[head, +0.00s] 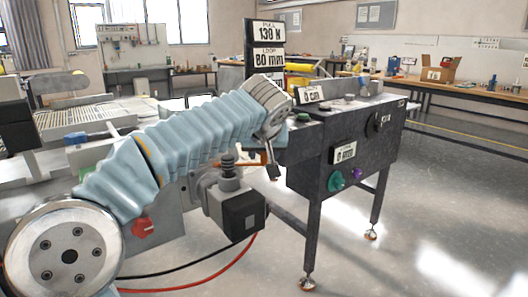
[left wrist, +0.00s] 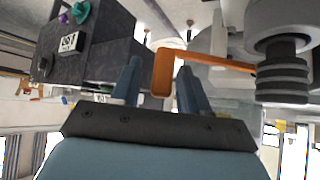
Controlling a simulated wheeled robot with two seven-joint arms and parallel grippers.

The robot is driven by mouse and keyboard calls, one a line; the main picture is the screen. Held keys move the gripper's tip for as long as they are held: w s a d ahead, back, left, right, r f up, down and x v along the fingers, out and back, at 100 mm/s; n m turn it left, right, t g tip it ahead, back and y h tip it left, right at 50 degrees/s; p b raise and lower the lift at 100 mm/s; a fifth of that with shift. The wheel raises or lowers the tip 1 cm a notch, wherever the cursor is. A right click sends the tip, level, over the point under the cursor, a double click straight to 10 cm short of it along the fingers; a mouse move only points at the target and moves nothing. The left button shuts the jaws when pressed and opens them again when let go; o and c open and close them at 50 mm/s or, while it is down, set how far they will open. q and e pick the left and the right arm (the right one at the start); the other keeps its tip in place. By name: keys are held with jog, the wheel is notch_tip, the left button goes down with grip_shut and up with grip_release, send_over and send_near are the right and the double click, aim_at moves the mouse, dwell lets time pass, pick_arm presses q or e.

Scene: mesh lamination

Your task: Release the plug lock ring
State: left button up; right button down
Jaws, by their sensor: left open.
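My left gripper (head: 272,172) points down beside the dark machine cabinet; it also shows in the left wrist view (left wrist: 158,82), with its two blue fingers apart. An orange lever (left wrist: 163,72) shows between the fingers in that view, and I cannot tell whether either finger touches it. Its arm runs right towards a grey ribbed plug (left wrist: 283,78). In the head view the plug (head: 229,178) stands on a grey and black box, and a bit of the orange lever (head: 249,163) shows behind it. I cannot make out the lock ring separately. My right gripper is in neither view.
The dark cabinet (head: 340,130) with a teal knob (head: 336,181), a purple knob and display plates stands right of the gripper. A red cable (head: 200,284) and a black cable run below the plug box. The floor at the right is clear.

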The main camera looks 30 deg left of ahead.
pick_arm(q)
grip_shut()
jog(key=shift+s+d+m+h, duration=0.1)
jog(key=shift+s+m+h, duration=0.2)
jog(key=shift+m, duration=0.2)
jog(key=shift+d+m+t+h+b, duration=0.15)
jog(key=shift+m+t+h+b, duration=0.15)
grip_release()
jog(key=shift+s+r, duration=0.1)
jog(key=p+v, duration=0.1)
jog(key=v, duration=1.2)
jog(key=shift+s+d+p, duration=0.15)
jog(key=shift+s+p, duration=0.05)
jog(key=shift+p, duration=0.15)
